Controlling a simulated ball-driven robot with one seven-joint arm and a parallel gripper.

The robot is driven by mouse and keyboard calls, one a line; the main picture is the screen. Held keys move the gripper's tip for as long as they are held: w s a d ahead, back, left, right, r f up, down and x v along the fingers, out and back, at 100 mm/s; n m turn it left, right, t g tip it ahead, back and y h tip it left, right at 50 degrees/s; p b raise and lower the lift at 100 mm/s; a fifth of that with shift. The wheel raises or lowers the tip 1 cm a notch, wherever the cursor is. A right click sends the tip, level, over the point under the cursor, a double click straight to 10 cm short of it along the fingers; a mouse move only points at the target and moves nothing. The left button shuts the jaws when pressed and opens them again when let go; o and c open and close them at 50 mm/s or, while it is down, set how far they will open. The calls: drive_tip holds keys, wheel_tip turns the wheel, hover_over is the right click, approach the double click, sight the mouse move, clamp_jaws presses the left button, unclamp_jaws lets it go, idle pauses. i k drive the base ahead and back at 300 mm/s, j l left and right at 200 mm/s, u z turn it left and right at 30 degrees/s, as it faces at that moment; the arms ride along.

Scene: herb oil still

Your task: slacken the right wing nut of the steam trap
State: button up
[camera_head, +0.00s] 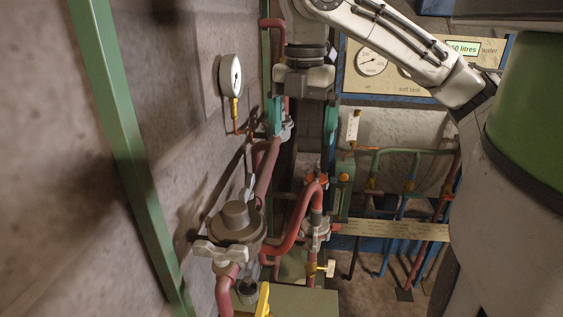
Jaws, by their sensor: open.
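The steam trap (236,222) appears to be the grey-brown domed body on the red pipe at lower centre-left. A pale wing nut (219,253) sticks out at its near left side. A second, narrower wing nut (248,187) stands at its far side, a little to the right; I cannot tell for sure which one is named the right one. My gripper (302,135) hangs above and to the right of the trap, pointing down, with its teal-padded fingers spread apart and empty. It appears clear of both wing nuts. Its left finger overlaps pipe fittings behind it in the picture.
A round pressure gauge (231,76) is on the left wall. A green post (125,155) crosses the left. Red pipe (291,232) bends beside another valve (316,234) right of the trap. A yellow part (263,300) stands at the bottom. A gauge panel (425,66) is behind.

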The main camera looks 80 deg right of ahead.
sight(245, 194)
drive_tip(key=z, duration=0.85)
